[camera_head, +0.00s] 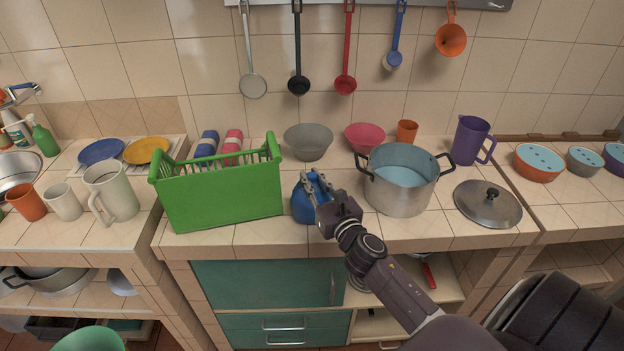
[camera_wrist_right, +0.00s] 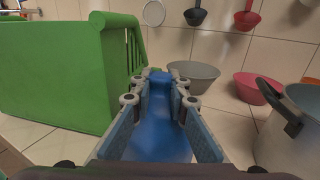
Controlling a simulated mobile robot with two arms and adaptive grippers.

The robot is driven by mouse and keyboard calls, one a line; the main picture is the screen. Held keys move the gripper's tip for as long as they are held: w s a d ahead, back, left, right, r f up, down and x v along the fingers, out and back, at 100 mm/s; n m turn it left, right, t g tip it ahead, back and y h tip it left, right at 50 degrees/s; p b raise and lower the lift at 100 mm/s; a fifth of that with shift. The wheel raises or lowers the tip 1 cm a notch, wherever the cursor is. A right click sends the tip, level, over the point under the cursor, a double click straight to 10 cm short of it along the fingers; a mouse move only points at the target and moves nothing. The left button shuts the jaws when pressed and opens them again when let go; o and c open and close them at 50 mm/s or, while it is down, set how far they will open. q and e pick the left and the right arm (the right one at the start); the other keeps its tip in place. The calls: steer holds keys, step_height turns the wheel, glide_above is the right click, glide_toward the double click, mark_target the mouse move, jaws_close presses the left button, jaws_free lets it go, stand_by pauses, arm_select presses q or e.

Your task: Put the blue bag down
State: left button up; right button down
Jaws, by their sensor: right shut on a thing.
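The blue bag (camera_head: 304,206) is at the counter's front part, between a green rack and a steel pot. My right gripper (camera_head: 318,188) is shut on the bag's upper part, coming in from the front right. In the right wrist view the blue bag (camera_wrist_right: 160,125) lies between the two fingers of the gripper (camera_wrist_right: 159,90). The bag's lower end is at the counter top; I cannot tell whether it touches. Its right side is partly hidden by the gripper. My left gripper is not in view.
The green rack (camera_head: 222,196) stands close on the left and the steel pot (camera_head: 398,192) close on the right. A grey bowl (camera_head: 308,143) and a pink bowl (camera_head: 365,138) stand behind. A pot lid (camera_head: 488,206) lies further right. The counter's front edge (camera_head: 330,245) is near.

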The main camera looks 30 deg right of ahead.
steer(key=c, duration=2)
jaws_free()
steer(key=shift+o, duration=0.6)
steer(key=s+a+b, duration=0.2)
steer(key=s, duration=1)
steer(key=shift+b, duration=0.3)
